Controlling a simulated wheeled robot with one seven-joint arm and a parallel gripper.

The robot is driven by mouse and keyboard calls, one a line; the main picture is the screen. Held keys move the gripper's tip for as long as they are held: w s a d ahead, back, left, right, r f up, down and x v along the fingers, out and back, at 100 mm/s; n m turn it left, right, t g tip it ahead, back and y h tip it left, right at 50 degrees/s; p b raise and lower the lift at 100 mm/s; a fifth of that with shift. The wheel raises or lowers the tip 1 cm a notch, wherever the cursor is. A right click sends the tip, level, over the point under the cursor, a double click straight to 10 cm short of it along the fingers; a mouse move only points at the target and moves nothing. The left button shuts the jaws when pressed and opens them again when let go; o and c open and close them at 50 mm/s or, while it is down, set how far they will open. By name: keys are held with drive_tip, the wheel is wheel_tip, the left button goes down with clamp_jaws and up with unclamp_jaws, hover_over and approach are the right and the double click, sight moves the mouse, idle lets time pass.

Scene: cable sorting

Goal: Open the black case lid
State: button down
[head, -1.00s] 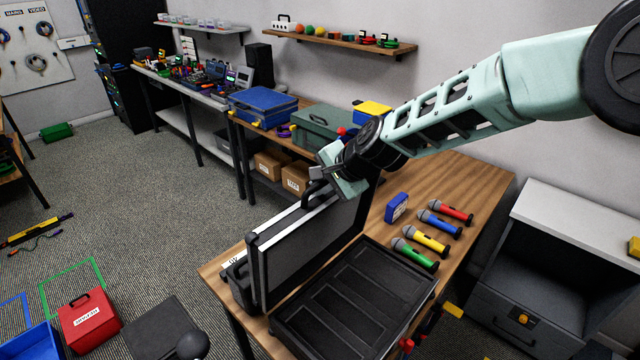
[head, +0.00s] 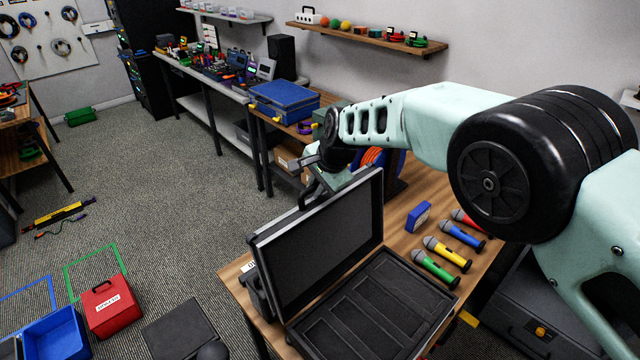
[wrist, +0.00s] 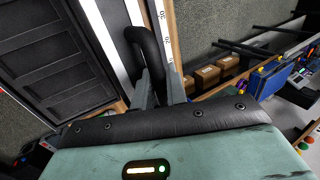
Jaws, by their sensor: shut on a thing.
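The black case stands on the wooden table with its lid (head: 325,240) raised and leaning back past upright, hinged to the base (head: 375,305). The base is an empty tray with several compartments. My gripper (head: 312,175) is at the lid's top edge in the head view, partly hidden behind my wrist. In the wrist view my gripper's fingers (wrist: 163,90) close around the lid's curved black handle (wrist: 150,50), with the lid's pale edge beside it.
Several coloured microphones (head: 447,254) and a blue box (head: 418,216) lie right of the case on the wooden table (head: 236,282). A blue case (head: 283,101) sits on the table behind. A red box (head: 108,308) and blue bin (head: 55,332) stand on the floor.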

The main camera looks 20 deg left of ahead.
idle(0.3)
drive_tip(key=c, duration=1.5)
unclamp_jaws()
drive_tip(key=shift+f, duration=0.1)
drive_tip(key=shift+d, duration=0.1)
drive_tip(key=b+v, duration=0.7)
drive_tip(key=v, duration=1)
drive_tip(key=shift+r+b, duration=0.4)
drive_tip(key=s+d+f+n+h+b, duration=0.1)
drive_tip(key=s+d+f+n+b, duration=0.2)
drive_tip(key=s+d+f, duration=0.4)
drive_tip(key=s+d+f+n+g+h+b, duration=0.1)
drive_tip(key=s+d+f+n+b, duration=0.3)
drive_tip(key=s+d, duration=0.8)
drive_tip(key=s+d+f+n+g+h+b, duration=0.1)
drive_tip(key=s+d+f+n+b, duration=0.3)
drive_tip(key=s+d+f, duration=0.5)
drive_tip(key=d+n+h, duration=0.1)
drive_tip(key=d, duration=0.5)
drive_tip(key=shift+s+f, duration=0.2)
drive_tip(key=shift+f, duration=0.15)
